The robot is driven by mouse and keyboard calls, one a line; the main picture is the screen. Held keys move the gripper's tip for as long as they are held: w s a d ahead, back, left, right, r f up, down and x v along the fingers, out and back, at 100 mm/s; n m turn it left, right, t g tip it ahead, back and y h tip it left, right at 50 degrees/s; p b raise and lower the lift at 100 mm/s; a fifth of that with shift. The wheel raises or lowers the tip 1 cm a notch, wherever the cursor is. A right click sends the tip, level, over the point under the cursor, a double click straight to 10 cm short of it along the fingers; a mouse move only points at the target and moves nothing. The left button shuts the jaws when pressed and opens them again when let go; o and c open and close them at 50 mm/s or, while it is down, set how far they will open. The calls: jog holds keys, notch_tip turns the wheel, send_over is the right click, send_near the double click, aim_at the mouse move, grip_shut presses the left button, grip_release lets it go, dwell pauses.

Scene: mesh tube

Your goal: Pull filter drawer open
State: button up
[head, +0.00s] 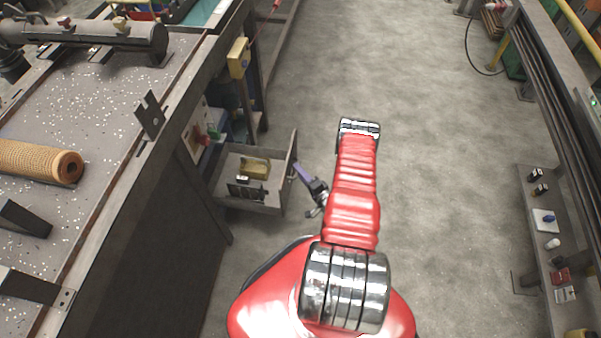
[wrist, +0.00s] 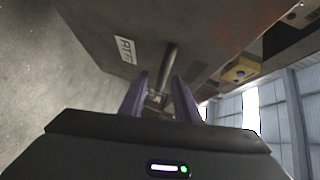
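The grey filter drawer (head: 262,207) stands out from under the bench in the head view, with its inside showing. Its front panel also shows in the wrist view (wrist: 205,45), with a white label on it. A dark bar handle (wrist: 170,62) stands on that panel. My gripper (head: 299,172) is just right of the drawer front in the head view. In the wrist view its two purple fingers (wrist: 160,82) are apart, with the bar between them. Gaps seem to show beside the bar at the fingertips; contact further in is not clear.
A yellowish block (head: 254,168) and a dark item lie in the drawer. The bench (head: 100,90) at left holds a mesh tube (head: 35,160) and a metal cylinder. A shelf (head: 540,260) with small items runs along the right. The floor (head: 440,150) between is clear.

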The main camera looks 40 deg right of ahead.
jog(key=s+a+r, duration=0.2)
jog(key=s, duration=1.1)
jog(key=shift+s, duration=0.25)
dwell(0.6)
